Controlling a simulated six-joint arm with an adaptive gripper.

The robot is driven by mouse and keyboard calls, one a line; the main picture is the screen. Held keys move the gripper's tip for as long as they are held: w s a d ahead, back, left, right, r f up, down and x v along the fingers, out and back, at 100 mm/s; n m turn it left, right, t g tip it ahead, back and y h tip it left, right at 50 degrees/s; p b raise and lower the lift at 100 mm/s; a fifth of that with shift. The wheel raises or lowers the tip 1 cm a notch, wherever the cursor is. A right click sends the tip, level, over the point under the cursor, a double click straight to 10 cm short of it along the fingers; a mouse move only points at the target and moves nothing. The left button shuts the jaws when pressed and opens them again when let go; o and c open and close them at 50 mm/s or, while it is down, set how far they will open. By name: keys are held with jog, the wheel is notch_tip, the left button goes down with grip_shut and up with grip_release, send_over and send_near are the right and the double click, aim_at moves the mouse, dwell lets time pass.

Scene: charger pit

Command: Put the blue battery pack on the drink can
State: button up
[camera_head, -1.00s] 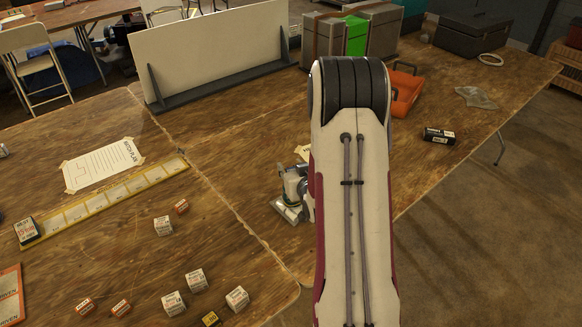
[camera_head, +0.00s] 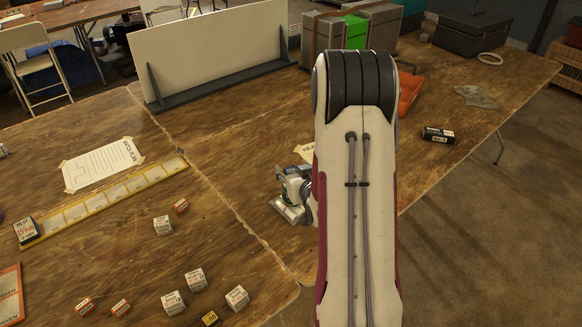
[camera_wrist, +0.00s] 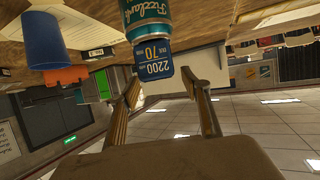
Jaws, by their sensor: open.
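The wrist view is upside down, with the tabletop along its top edge. A teal can (camera_wrist: 146,16) with white lettering stands on the table there. The blue battery pack (camera_wrist: 153,57), printed 2200 and 70, sits against the can's top end, upright on it as far as this view shows. My gripper (camera_wrist: 163,76) is open, with one finger on each side and just back from the pack; I see no finger touching it.
A blue cup (camera_wrist: 45,40) stands beside the can in the wrist view. In the head view, an orange bin (camera_head: 408,90) and a black cylinder (camera_head: 438,135) lie right of my arm. Several small boxes (camera_head: 173,302) sit at front left. A white panel (camera_head: 210,52) stands behind.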

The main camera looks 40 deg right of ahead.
jog(key=shift+v, duration=2.5)
jog(key=shift+w+r, duration=0.1)
jog(key=s+a+r+n+g+y, duration=0.2)
jog(key=s+a+r+g, duration=0.2)
jog(key=a+r, duration=1)
jog(key=s+a+r+n+g+y, duration=0.2)
jog(key=s+a+r+y, duration=0.1)
jog(key=s+a, duration=1.3)
jog(key=s, duration=0.4)
jog(key=shift+s+r+n+g, duration=0.2)
jog(key=shift+n+g, duration=0.1)
jog(key=shift+g, duration=0.1)
